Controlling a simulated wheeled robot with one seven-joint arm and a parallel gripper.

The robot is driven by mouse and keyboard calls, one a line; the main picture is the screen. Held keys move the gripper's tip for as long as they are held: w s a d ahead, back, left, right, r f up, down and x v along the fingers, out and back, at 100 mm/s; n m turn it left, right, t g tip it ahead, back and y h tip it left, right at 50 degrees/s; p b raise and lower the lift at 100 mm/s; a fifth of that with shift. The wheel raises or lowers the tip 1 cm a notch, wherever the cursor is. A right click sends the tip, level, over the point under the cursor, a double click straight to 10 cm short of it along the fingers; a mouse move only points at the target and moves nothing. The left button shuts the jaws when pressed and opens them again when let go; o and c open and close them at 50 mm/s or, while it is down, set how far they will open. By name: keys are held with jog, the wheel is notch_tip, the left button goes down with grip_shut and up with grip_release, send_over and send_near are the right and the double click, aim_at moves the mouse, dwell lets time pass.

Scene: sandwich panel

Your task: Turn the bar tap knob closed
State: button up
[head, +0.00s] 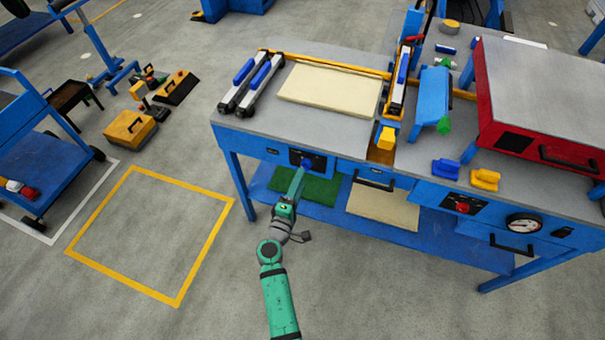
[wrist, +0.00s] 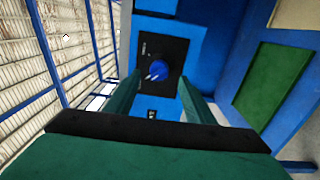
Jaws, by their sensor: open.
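The bar tap knob (wrist: 157,71) is a round blue knob with a white mark on a black plate (wrist: 171,50), on the front of the blue bench. In the head view the knob (head: 307,163) shows at the tip of my gripper, partly covered by it. My gripper (head: 302,172) reaches up to the bench front. In the wrist view its two green fingers (wrist: 160,90) are apart, one on each side below the knob. I cannot tell whether they touch it.
The bench top (head: 250,125) holds clamps, a pale panel (head: 330,88) and a red press (head: 540,95). A red knob (head: 463,207) and a gauge (head: 524,223) sit further right on the front. A lower shelf (head: 430,238) runs beneath. Floor at left is open inside a yellow outline (head: 200,250).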

jog(key=v, duration=0.6)
dwell(0.4)
jog(key=s+d+f+m+g+y, duration=0.1)
jog(key=s+f+m+g+y, duration=0.15)
jog(key=s, duration=0.85)
jog(key=s+f+m+g+y, duration=0.1)
jog(key=s+f+m+y, duration=0.2)
jog(key=s, duration=0.8)
jog(key=s+d+r+m+t, duration=0.1)
jog(key=s+d+r+m, duration=0.1)
jog(key=s+r+m, duration=0.7)
jog(key=s+r, duration=0.6)
jog(key=shift+d+t, duration=0.35)
